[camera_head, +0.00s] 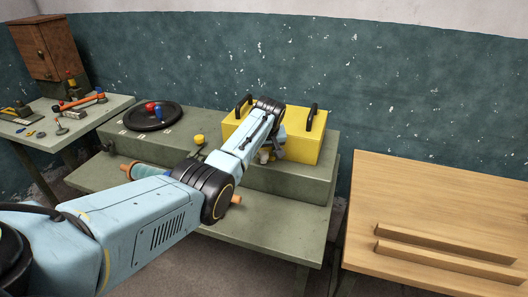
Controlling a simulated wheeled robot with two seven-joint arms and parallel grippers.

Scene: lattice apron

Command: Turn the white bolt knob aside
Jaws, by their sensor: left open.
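A yellow box (306,146) with black handles stands on the grey-green bench. My left arm reaches across the bench to the front of this box. My left gripper (272,151) is at the box's front face, small in the picture and partly covered by my own wrist. Its jaws are open. A small pale spot shows beside the fingers, but I cannot tell whether it is the white bolt knob or part of the gripper. I cannot tell whether the gripper touches anything. My right gripper is out of view.
A black round plate (152,116) with red and blue knobs and a yellow button (199,139) sit on the bench's left part. A side table (100,112) at far left holds tools. A wooden table (440,215) with two raised strips stands at right.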

